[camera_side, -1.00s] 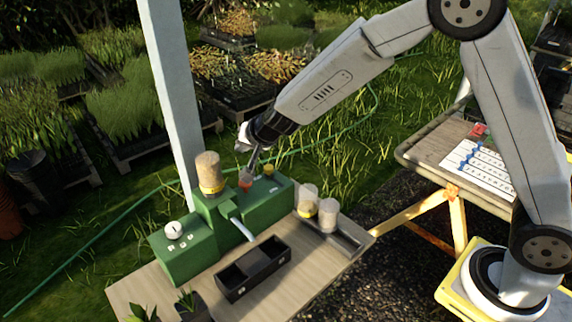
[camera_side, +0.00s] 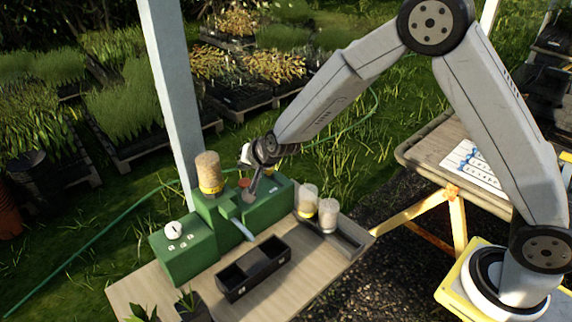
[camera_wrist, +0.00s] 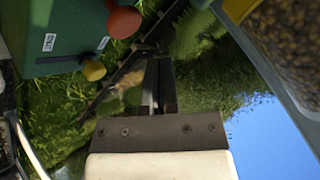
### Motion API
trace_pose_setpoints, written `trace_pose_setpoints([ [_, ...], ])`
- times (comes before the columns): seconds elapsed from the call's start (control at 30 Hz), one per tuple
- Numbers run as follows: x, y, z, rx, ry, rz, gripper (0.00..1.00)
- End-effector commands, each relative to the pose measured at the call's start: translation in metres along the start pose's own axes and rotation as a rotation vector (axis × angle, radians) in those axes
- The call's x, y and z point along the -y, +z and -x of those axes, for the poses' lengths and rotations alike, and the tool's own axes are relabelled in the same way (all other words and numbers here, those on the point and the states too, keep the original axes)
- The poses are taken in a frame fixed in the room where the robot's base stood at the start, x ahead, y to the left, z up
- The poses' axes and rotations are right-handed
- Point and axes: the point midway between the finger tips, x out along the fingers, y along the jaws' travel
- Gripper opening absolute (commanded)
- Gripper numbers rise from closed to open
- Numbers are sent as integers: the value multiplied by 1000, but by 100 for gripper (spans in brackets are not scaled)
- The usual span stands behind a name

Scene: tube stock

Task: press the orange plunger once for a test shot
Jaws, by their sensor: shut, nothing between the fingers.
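The green machine (camera_side: 185,248) stands on the wooden table. Its orange plunger (camera_side: 244,183) is a small orange-red knob on top; in the wrist view the knob (camera_wrist: 124,20) is at the upper left, on a short stem. A yellow knob (camera_wrist: 93,70) is on the same machine, below it in the wrist view; in the side view my wrist mostly hides it.
A seed-filled jar (camera_side: 208,170) with a yellow band rises on the machine left of the plunger. A white dial (camera_side: 173,229) is at its left end. Bare tabletop lies around the tray.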

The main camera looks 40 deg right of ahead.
Motion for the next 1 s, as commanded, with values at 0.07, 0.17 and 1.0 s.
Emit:
trace_pose_setpoints([
  [0.07,-4,4,-6,1,2,0,0],
  [0.17,-8,7,-10,0,1,0,0],
  [1.0,-12,12,-16,0,-1,0,0],
])
